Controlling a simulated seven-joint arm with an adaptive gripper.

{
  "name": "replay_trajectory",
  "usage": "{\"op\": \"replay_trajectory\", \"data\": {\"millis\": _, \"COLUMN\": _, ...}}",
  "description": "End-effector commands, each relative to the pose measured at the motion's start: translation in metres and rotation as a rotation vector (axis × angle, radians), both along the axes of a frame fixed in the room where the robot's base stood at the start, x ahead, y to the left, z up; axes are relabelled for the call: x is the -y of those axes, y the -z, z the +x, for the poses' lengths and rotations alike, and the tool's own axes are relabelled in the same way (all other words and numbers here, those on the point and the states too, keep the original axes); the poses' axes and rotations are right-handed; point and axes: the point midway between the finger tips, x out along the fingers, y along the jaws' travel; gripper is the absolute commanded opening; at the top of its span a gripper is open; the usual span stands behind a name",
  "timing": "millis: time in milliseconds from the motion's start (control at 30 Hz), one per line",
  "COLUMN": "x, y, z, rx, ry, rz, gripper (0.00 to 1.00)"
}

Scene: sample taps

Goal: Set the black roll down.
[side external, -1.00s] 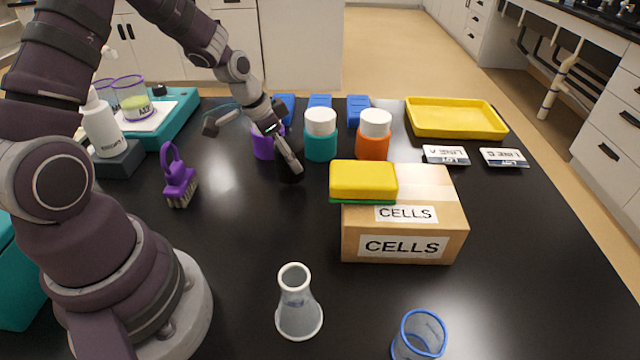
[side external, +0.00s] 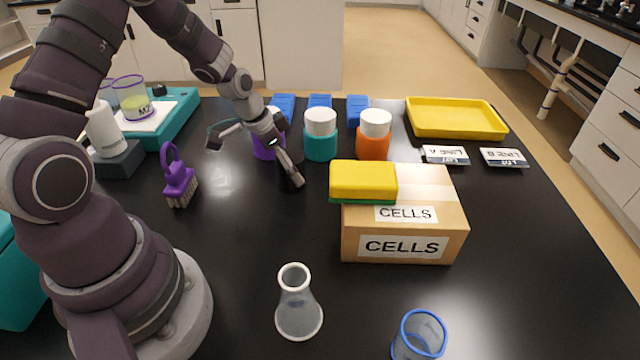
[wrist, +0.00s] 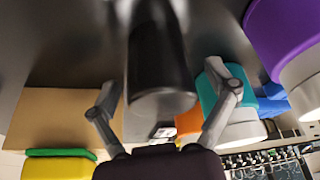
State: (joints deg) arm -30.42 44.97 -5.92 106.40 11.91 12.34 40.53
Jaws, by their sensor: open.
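The black roll (wrist: 158,60) is a dark cylinder with a grey end face in the wrist view. It looks upright on the black table. My gripper (side external: 288,165) is low over the table, left of the box; it also shows in the wrist view (wrist: 165,85). Its fingers are spread on either side of the roll with gaps between. In the side view the fingers and the nearby jars hide most of the roll, and its contact with the table is not clear.
Close by stand a purple jar (side external: 264,150), a teal jar (side external: 320,145) and an orange jar (side external: 372,147). A cardboard box (side external: 402,250) with a yellow sponge (side external: 362,178) is to the right. A flask (side external: 298,315) stands in front. The table between is clear.

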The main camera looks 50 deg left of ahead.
Motion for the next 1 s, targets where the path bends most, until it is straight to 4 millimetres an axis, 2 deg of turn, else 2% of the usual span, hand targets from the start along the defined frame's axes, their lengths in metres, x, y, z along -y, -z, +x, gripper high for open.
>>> {"op": "replay_trajectory", "data": {"millis": 167, "x": -0.003, "y": -0.019, "z": -0.005, "rx": 0.003, "ry": -0.003, "rz": 0.003, "gripper": 0.85}}
{"op": "replay_trajectory", "data": {"millis": 533, "x": -0.013, "y": -0.095, "z": -0.036, "rx": 0.005, "ry": -0.002, "rz": 0.003, "gripper": 0.85}}
{"op": "replay_trajectory", "data": {"millis": 700, "x": -0.014, "y": -0.113, "z": -0.043, "rx": 0.001, "ry": -0.002, "rz": 0.004, "gripper": 0.85}}
{"op": "replay_trajectory", "data": {"millis": 767, "x": -0.008, "y": -0.12, "z": -0.046, "rx": 0.0, "ry": -0.006, "rz": 0.011, "gripper": 0.85}}
{"op": "replay_trajectory", "data": {"millis": 867, "x": 0.016, "y": -0.142, "z": -0.057, "rx": 0.0, "ry": -0.041, "rz": 0.04, "gripper": 0.85}}
{"op": "replay_trajectory", "data": {"millis": 1000, "x": 0.055, "y": -0.172, "z": -0.091, "rx": 0.03, "ry": -0.143, "rz": 0.059, "gripper": 0.85}}
